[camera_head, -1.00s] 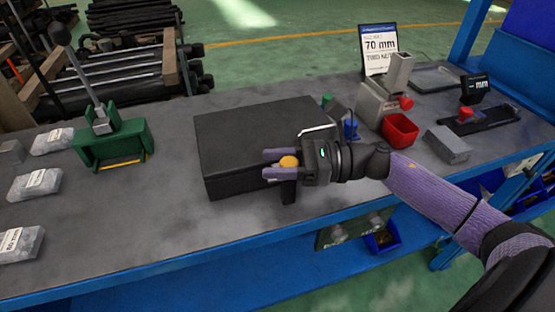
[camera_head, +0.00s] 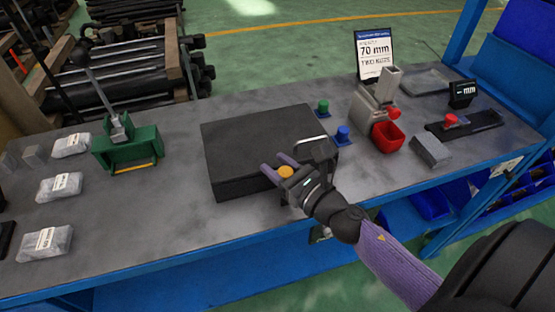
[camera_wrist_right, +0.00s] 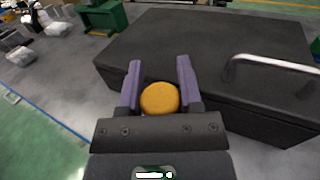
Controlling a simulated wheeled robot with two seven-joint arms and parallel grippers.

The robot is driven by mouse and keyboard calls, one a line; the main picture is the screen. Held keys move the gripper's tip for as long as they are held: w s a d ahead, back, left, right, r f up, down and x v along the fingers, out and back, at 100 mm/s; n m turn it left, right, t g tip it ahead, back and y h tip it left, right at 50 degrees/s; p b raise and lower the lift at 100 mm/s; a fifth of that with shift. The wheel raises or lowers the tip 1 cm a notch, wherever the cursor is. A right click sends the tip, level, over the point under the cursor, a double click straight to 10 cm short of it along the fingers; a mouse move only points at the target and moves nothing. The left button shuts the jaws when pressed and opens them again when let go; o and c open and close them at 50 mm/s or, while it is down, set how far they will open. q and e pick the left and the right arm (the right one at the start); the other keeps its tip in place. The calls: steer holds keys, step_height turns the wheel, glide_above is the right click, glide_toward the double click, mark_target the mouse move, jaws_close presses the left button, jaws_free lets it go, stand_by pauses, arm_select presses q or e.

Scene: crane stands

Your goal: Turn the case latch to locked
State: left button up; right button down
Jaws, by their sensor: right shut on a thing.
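The black case (camera_head: 255,140) lies closed on the grey workbench. It also fills the top of the right wrist view (camera_wrist_right: 210,50), with a metal handle (camera_wrist_right: 275,64) on its front to the right. The round yellow-orange latch knob (camera_head: 286,171) is at the case's front side. My right gripper (camera_head: 278,165) is at the front of the case, its purple fingers on either side of the knob. In the right wrist view the knob (camera_wrist_right: 159,98) sits between the two fingers (camera_wrist_right: 158,80), which are shut on it. My left gripper is not in view.
A green press (camera_head: 127,148) and several wrapped packages (camera_head: 60,187) are on the left of the bench. Green and blue buttons (camera_head: 343,133), a red bin (camera_head: 388,136), a grey block (camera_head: 431,151) and a 70 mm sign (camera_head: 375,52) are on the right.

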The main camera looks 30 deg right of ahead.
steer(key=m+h, duration=0.1)
steer(key=h, duration=0.1)
steer(key=m+h, duration=0.3)
steer(key=h, duration=0.2)
steer(key=shift+d+p, duration=0.35)
steer(key=shift+d+m+g+h, duration=0.15)
steer(key=shift+m+g+h, duration=0.2)
steer(key=shift+m+h, duration=0.7)
steer(key=shift+d+m+g+h, duration=0.1)
steer(key=shift+m+g+h, duration=0.25)
steer(key=shift+m+h, duration=0.65)
steer(key=shift+s+h, duration=0.1)
steer(key=shift+h, duration=0.65)
steer(key=shift+c, duration=1.3)
jaws_free()
